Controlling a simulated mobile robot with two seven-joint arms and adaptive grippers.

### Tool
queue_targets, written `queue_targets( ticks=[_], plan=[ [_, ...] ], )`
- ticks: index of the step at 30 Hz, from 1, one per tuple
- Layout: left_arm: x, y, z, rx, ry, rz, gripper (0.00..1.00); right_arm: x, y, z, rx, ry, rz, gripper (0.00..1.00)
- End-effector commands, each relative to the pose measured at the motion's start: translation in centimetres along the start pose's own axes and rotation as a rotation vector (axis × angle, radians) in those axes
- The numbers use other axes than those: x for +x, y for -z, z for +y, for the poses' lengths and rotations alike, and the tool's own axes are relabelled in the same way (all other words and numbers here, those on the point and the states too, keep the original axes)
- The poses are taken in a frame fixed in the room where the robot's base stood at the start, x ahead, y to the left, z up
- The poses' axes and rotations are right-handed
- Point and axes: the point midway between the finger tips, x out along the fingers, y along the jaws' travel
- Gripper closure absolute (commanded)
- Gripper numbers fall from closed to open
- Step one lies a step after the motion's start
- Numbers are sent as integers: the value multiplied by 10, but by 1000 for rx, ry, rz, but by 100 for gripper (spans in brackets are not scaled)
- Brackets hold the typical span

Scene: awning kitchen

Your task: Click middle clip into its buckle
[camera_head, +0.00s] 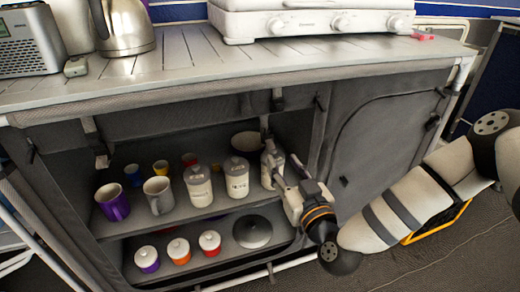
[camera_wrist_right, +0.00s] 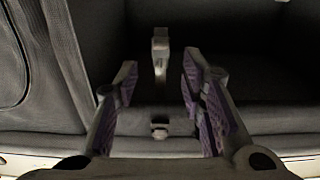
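My right gripper (camera_head: 280,168) reaches in from the right, in front of the cabinet's open middle section. In the wrist view its fingers (camera_wrist_right: 160,68) are open and apart, with purple pads. A pale hanging clip piece (camera_wrist_right: 160,52) shows between the fingertips, with no clear contact. A small fastener piece (camera_wrist_right: 160,131) sits lower in that view, on the dark fabric; the two look apart. I cannot tell for sure which is the buckle. In the head view the middle strap (camera_head: 264,128) hangs from the rolled fabric just above the gripper. My left gripper is out of view.
Shelves behind hold a purple mug (camera_head: 113,204), a grey mug (camera_head: 159,196), white canisters (camera_head: 199,187) and small lidded jars (camera_head: 147,260). Another strap (camera_head: 96,143) hangs at the left. A kettle (camera_head: 124,25) and stove (camera_head: 310,20) stand on the slatted countertop (camera_head: 190,50).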

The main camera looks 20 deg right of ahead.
Motion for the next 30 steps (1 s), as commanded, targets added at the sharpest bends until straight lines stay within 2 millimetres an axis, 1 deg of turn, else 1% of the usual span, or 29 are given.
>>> queue_targets(
  ticks=[1,3,6,9,12,14,21,22,23,24,26,27,30],
  plan=[
    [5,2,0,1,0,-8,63,14,-3,0,-1,-1,1,63],
    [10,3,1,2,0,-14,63,32,-5,0,0,0,-1,63],
    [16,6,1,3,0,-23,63,56,-6,-1,0,0,-4,63],
    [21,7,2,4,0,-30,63,75,-6,-1,0,1,-5,63],
    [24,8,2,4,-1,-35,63,86,-5,-1,1,2,-7,63],
    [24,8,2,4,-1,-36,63,90,-4,-1,1,2,-7,63],
    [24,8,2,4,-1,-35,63,92,-2,-2,1,3,-7,63],
    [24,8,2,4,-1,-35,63,92,-2,-2,1,3,-7,66],
    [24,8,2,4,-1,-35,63,92,-2,-2,1,3,-7,72],
    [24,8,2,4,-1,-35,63,92,-2,-2,1,3,-7,81],
    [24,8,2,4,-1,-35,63,92,-3,-2,1,3,-8,95],
    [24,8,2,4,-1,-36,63,92,-3,-2,1,3,-8,100],
    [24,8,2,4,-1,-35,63,92,-3,-2,1,3,-8,100]
  ],
)
